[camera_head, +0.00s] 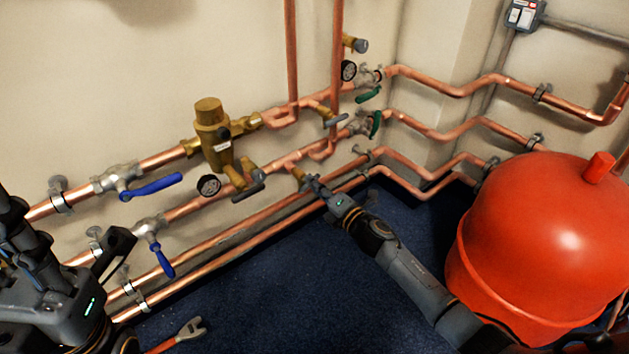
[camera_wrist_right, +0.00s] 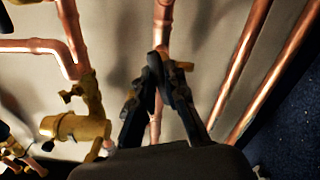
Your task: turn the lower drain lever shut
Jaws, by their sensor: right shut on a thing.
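A small brass drain valve (camera_head: 297,173) hangs from a copper pipe at the middle of the wall. My right gripper (camera_head: 312,184) reaches it from the lower right, its fingertips at the valve's lower end. In the right wrist view the fingers (camera_wrist_right: 161,62) come together at the brass fitting below a copper pipe (camera_wrist_right: 164,22). A bit of brass (camera_wrist_right: 185,66) shows beside the fingertips. The gripper is shut on the lever there, which is mostly hidden by the fingers. My left gripper (camera_head: 118,252) is at the left, near the lower pipes; its opening is unclear.
Blue-handled valves (camera_head: 152,187) and a brass mixing valve (camera_head: 212,135) sit on the pipes at left. Another drain valve (camera_head: 332,117) is higher up. A red tank (camera_head: 540,240) stands at right.

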